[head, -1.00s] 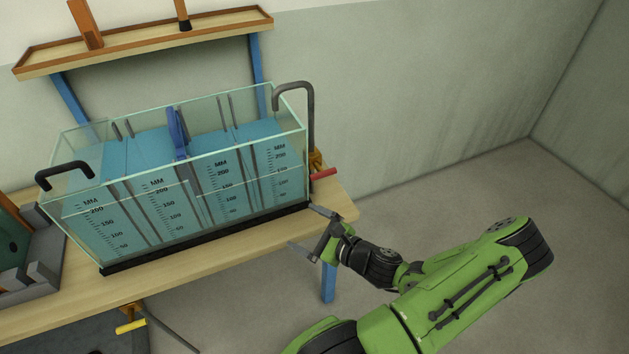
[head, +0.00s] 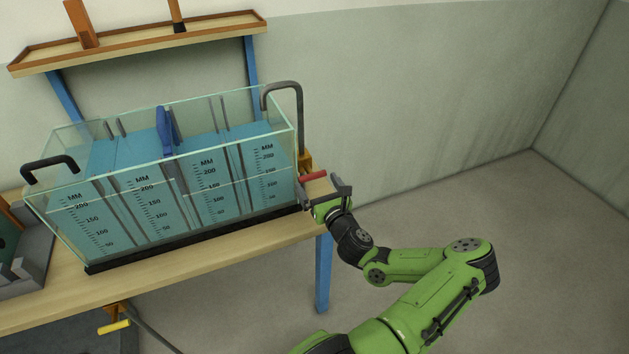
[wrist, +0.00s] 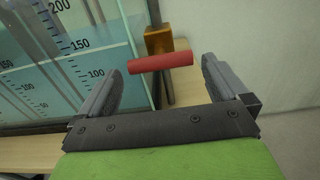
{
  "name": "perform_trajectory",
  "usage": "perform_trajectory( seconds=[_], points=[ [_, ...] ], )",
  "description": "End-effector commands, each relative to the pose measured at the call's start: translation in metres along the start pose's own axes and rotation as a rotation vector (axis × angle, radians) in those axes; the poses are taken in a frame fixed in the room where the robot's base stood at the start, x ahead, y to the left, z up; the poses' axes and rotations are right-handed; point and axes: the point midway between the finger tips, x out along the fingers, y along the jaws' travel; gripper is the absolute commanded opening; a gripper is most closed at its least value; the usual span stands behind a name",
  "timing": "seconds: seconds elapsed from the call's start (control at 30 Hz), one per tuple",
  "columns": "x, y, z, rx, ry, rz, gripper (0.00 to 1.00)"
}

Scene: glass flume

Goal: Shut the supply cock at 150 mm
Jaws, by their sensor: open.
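The supply cock is a brass body (head: 305,160) with a red lever (head: 313,176), at the right end of the glass flume (head: 187,216), below the grey pipe (head: 300,115). The lever lies about level, pointing right. In the wrist view the red lever (wrist: 161,62) crosses between my fingers, with the brass body (wrist: 167,45) behind it. My gripper (head: 323,189) is open at the lever, one finger on each side; I cannot tell if either touches it. The tank holds blue water behind MM scales; the level in the rightmost section stands above 150.
A wooden table (head: 200,255) carries the flume. A yellow-handled cock (head: 115,327) hangs under the table front. A blue gate (head: 164,131) stands mid-tank. A shelf (head: 135,45) is on the wall behind. The floor to the right is free.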

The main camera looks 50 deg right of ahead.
Motion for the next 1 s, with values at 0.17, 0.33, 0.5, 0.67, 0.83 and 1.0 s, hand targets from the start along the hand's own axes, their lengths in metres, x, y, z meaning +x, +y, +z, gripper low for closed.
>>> perform_trajectory(
  seconds=[0.17, 0.33, 0.5, 0.67, 0.83, 1.0],
  points=[
    [0.025, 0.0, 0.0, -0.002, 0.001, 0.0, 1.0],
    [0.029, 0.0, 0.0, 0.001, 0.001, -0.001, 1.0],
    [0.029, 0.0, 0.0, 0.0, 0.001, 0.0, 0.94],
    [0.028, 0.0, 0.0, 0.0, 0.001, 0.0, 0.69],
    [0.028, 0.0, -0.001, -0.01, 0.001, 0.001, 0.55],
    [0.029, 0.001, -0.001, -0.187, 0.003, 0.003, 0.55]
  ],
)
